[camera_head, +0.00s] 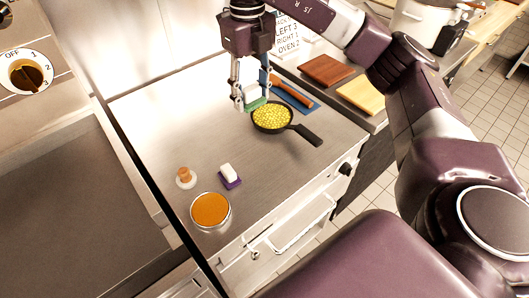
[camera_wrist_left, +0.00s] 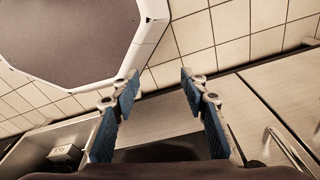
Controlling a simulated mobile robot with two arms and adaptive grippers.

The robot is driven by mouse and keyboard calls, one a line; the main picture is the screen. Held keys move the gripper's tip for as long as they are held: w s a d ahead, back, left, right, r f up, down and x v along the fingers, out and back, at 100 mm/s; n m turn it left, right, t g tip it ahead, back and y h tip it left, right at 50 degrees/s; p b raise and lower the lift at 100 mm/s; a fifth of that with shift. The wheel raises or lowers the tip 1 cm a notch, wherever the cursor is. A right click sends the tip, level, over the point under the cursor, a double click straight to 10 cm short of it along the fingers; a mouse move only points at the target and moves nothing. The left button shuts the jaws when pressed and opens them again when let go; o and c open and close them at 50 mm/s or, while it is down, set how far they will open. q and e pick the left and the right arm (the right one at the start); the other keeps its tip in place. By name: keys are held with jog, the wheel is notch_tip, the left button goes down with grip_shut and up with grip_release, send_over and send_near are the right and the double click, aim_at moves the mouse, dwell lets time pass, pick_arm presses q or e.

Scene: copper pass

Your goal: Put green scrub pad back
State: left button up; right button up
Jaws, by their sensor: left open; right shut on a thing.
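The green scrub pad (camera_head: 257,104) is held between the fingers of my right gripper (camera_head: 253,101), which is shut on it. The gripper points down above the steel counter, just behind and left of the black pan (camera_head: 309,136) with yellow food (camera_head: 271,117). I cannot tell whether the pad touches the counter. My left gripper (camera_wrist_left: 160,80) shows only in the left wrist view. Its blue-padded fingers are apart, with nothing between them.
A blue mat (camera_head: 312,104) with a brown-handled item lies behind the pan. Toward the front stand an orange-filled container (camera_head: 210,210), a white-and-purple block (camera_head: 229,177) and a small cork-topped item (camera_head: 185,178). The counter's left middle (camera_head: 170,125) is clear.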

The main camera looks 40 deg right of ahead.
jog(key=shift+s+d+f, duration=0.2)
jog(key=shift+s, duration=0.6)
pick_arm(q)
jog(key=s+a+f+g, duration=0.1)
jog(key=s+a, duration=0.5)
jog(key=s, duration=0.2)
pick_arm(e)
notch_tip(320, 180, down, 3)
jog(key=p, duration=0.1)
send_over(259, 161)
notch_tip(259, 161, down, 5)
notch_tip(259, 161, down, 5)
jog(key=shift+d+f+p, duration=0.1)
jog(key=shift+f+p, duration=0.1)
jog(key=shift+p, duration=0.75)
notch_tip(259, 161, down, 6)
jog(key=shift+r+p, duration=0.1)
jog(key=shift+p, duration=0.6)
jog(key=shift+f, duration=0.45)
jog(key=o, duration=1.1)
pick_arm(q)
jog(key=w+d+r, duration=0.2)
jog(key=w+r, duration=0.1)
jog(key=r, duration=0.1)
jog(key=shift+w+d+r+t, duration=0.2)
jog(key=shift+w+d+t, duration=0.05)
jog(key=shift+w+t, duration=0.05)
pick_arm(e)
jog(key=shift+o, duration=0.2)
